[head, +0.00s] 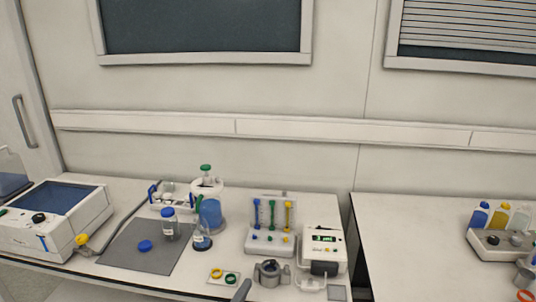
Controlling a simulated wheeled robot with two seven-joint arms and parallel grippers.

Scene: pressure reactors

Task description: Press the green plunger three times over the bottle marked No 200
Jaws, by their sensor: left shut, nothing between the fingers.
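The green plunger (206,167) stands on top of a white-topped dispenser (207,187) whose clear vessel holds blue liquid (211,213). In front of it stands a flask (202,240) with a pale label and dark blue liquid. To its left is a clear bottle (169,228) with a blue cap. The labels are too small to read, so I cannot tell which is No 200. Only a small grey tip of my left gripper (242,290) seems to show at the bottom edge, shut and empty, well in front of the dispenser. My right gripper is not in view.
A dark mat (130,248) carries a loose blue cap (145,246). A white machine (55,220) stands left. A valve panel (271,226), a small meter (323,250) and a metal vessel (268,273) stand right. A gap separates the right bench (410,245).

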